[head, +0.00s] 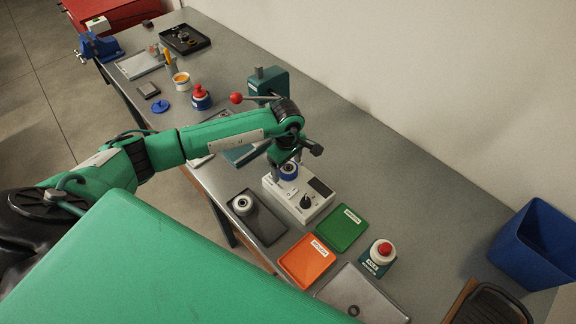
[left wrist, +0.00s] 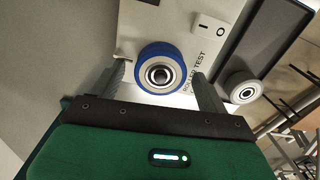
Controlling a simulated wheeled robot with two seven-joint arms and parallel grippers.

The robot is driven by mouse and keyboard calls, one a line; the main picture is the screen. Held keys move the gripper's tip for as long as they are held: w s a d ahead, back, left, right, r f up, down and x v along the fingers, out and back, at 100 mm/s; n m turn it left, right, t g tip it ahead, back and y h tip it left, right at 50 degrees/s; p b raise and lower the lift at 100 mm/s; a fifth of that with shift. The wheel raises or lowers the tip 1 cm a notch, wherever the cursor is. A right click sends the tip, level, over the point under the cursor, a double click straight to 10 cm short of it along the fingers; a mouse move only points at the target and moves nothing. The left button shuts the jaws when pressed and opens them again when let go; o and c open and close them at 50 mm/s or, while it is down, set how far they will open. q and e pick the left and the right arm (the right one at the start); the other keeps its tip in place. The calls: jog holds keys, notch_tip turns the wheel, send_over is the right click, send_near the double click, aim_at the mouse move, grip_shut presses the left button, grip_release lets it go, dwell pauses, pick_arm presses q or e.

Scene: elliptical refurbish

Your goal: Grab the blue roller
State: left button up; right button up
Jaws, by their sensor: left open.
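The blue roller (head: 289,170) has a blue outer ring and a metal bearing in its middle. It sits at the white roller test box (head: 318,200) on the bench. In the left wrist view the blue roller (left wrist: 162,75) lies between the two fingers of my left gripper (left wrist: 160,85), which is open around it. A gap shows on the right side; I cannot tell if the left finger touches it. In the head view my left gripper (head: 288,166) is over the box, its fingers partly hidden by the wrist. My right gripper is not in view.
A white roller (head: 243,203) sits on a dark tray (head: 266,227) left of the box. Green (head: 343,228) and orange (head: 305,261) trays and a red-button box (head: 378,256) lie in front. A teal press (head: 268,84) with a red-knobbed lever stands behind. A blue bin (head: 538,245) is at right.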

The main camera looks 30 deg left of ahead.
pick_arm(q)
jog(key=shift+f, duration=0.3)
jog(key=c, duration=1.1)
jog(key=shift+r, duration=0.1)
